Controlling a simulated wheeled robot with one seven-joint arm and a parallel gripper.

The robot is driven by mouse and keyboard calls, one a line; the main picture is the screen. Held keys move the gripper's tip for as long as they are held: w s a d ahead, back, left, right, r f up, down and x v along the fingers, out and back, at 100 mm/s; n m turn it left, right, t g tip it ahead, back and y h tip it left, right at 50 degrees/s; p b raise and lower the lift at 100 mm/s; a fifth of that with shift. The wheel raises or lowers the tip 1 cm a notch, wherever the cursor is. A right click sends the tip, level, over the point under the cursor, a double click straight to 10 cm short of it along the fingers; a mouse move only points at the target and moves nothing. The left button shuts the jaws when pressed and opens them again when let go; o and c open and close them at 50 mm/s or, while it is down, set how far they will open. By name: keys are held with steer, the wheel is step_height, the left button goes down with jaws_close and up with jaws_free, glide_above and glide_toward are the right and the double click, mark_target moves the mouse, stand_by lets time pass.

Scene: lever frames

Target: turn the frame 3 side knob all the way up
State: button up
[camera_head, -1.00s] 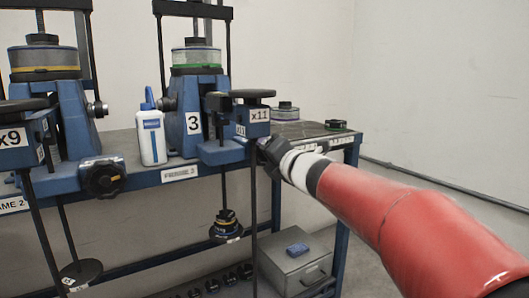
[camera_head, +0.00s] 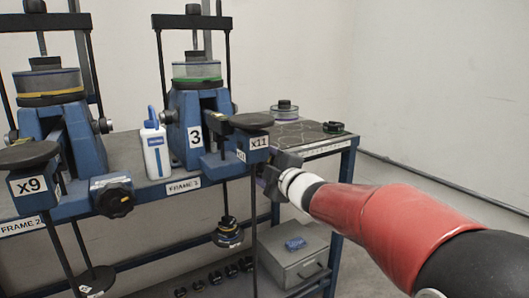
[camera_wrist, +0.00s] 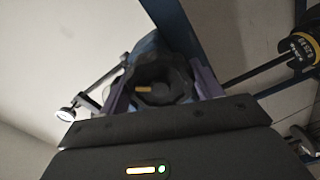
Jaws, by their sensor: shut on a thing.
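Frame 3 is a blue stand with a white "3" label (camera_head: 195,137) and a clear cup with a green band (camera_head: 197,72) on top. Its lever arm ends in a box marked x11 (camera_head: 258,143). My gripper (camera_head: 268,179) is just below and right of that box and hides the side knob in the head view. In the wrist view, the black lobed side knob (camera_wrist: 163,80) with a short yellow mark sits between the two purple fingers of my gripper (camera_wrist: 163,90), which are shut on it.
Frame 2 with its x9 box (camera_head: 32,184) and a black front knob (camera_head: 115,201) stands at left. A white bottle (camera_head: 156,150) stands beside frame 3. Hanging weights (camera_head: 228,233) and a grey metal box (camera_head: 295,262) are below the bench. Floor at right is clear.

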steer(key=o, duration=1)
steer(key=shift+a+r+m, duration=0.2)
steer(key=shift+m, duration=0.2)
steer(key=shift+o, duration=1.4)
steer(key=shift+w+a+f, duration=0.1)
steer(key=shift+s+d+f+b, duration=0.1)
steer(key=shift+s+d+b, duration=0.2)
steer(key=shift+s+d, duration=0.15)
steer(key=v, duration=0.5)
steer(key=shift+b, duration=0.35)
